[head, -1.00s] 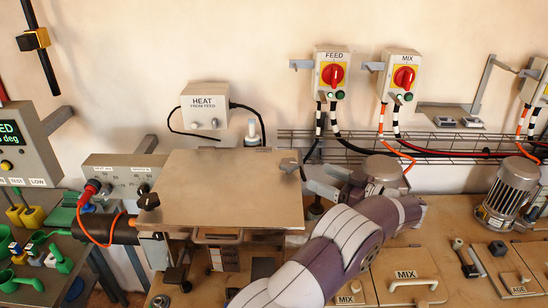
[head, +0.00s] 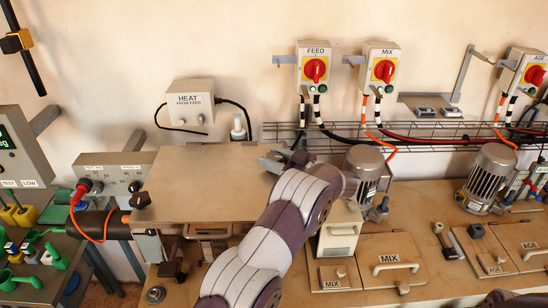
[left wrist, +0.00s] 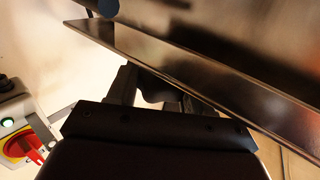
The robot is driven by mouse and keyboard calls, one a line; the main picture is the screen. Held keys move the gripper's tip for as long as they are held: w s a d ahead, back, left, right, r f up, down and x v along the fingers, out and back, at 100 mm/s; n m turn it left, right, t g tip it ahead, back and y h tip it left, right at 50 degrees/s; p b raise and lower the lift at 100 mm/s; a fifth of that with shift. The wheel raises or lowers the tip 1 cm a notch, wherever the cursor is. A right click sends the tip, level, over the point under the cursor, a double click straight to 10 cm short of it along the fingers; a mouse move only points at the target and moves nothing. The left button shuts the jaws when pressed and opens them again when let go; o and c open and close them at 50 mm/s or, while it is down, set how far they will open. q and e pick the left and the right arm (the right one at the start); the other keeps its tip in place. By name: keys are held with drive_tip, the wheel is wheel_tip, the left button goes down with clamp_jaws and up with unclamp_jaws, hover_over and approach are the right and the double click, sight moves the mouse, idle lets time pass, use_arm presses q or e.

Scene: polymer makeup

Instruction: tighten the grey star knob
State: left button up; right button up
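The grey star knob (head: 270,163) sits at the back right corner of the flat metal plate (head: 205,185) in the head view. My left gripper (head: 285,158) is at this corner, right beside the knob, and partly covers it. In the left wrist view, the fingers (left wrist: 155,88) stand apart below the plate's edge (left wrist: 190,75). A grey shape shows between them, too dark to name, and I cannot tell whether they touch the knob. My right gripper is not in view.
A dark knob (head: 141,200) is at the plate's left edge. The HEAT box (head: 190,107), FEED switch (head: 313,68) and MIX switch (head: 380,68) are on the wall behind. A motor (head: 364,165) stands right of the gripper. A wire tray (head: 420,135) runs behind it.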

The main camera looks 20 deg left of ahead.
use_arm(q)
drive_tip(key=shift+r+m+t, duration=0.25)
drive_tip(key=shift+m+t, duration=0.45)
drive_tip(key=shift+t, duration=0.5)
drive_tip(key=m+t+h, duration=0.1)
drive_tip(key=t, duration=0.1)
drive_tip(key=m+t+h, duration=0.1)
drive_tip(key=m+t, duration=0.1)
drive_tip(key=shift+f+t+h, duration=0.1)
drive_tip(key=shift+t+h, duration=0.2)
drive_tip(key=o, duration=1)
drive_tip(key=shift+f, duration=0.1)
drive_tip(key=shift+s+d+b, duration=0.1)
drive_tip(key=shift+d+b, duration=0.1)
drive_tip(key=shift+b, duration=0.1)
drive_tip(key=b+v, duration=0.4)
drive_tip(key=v, duration=0.8)
